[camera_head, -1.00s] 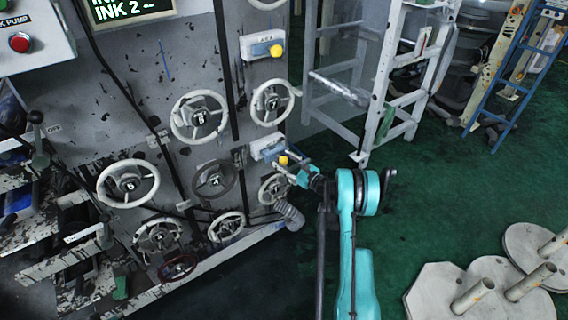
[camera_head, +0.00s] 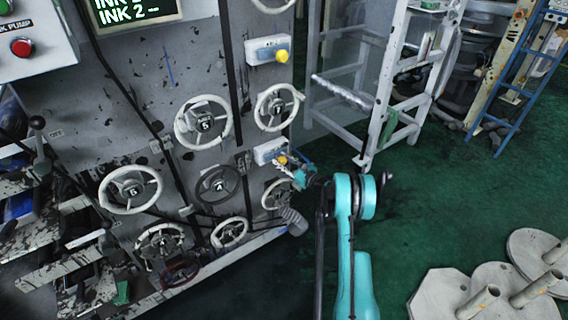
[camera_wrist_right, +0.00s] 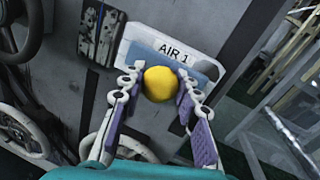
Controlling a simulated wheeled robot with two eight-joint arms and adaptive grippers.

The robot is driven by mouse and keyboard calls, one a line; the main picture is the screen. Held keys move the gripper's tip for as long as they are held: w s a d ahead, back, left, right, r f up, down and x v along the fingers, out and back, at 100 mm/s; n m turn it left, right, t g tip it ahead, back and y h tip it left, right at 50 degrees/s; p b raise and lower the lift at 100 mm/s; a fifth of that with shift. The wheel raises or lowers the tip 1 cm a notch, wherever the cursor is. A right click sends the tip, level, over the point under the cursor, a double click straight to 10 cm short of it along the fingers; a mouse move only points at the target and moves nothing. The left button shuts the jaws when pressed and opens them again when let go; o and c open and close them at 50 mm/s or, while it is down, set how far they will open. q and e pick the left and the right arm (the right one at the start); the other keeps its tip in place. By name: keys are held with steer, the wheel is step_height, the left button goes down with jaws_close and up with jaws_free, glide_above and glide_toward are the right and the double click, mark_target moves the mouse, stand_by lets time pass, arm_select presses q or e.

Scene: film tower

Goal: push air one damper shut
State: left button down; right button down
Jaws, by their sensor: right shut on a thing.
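The AIR 1 damper is a yellow knob (camera_wrist_right: 159,83) on a white and blue plate labelled AIR 1 (camera_wrist_right: 190,57). In the head view its plate (camera_head: 266,151) is on the grey machine panel, at the lower right, and the knob (camera_head: 282,160) is partly covered by my gripper. My right gripper (camera_wrist_right: 160,88) has one finger on each side of the knob and is shut on it; it also shows in the head view (camera_head: 291,166). My left gripper is not in view.
Several handwheels, such as the one marked 5 (camera_head: 204,123), surround the damper. A second yellow knob (camera_head: 282,56) sits above it. A white ladder-like frame (camera_head: 383,105) stands right of the panel. Green floor (camera_head: 440,190) is clear between it and the grey plates with pegs (camera_head: 490,292).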

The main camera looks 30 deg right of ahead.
steer(key=shift+s, duration=0.15)
steer(key=c, duration=1.1)
jaws_free()
steer(key=shift+s+d, duration=0.1)
steer(key=v, duration=1.1)
steer(key=shift+s, duration=0.4)
steer(key=shift+d, duration=0.1)
steer(key=shift+r, duration=0.1)
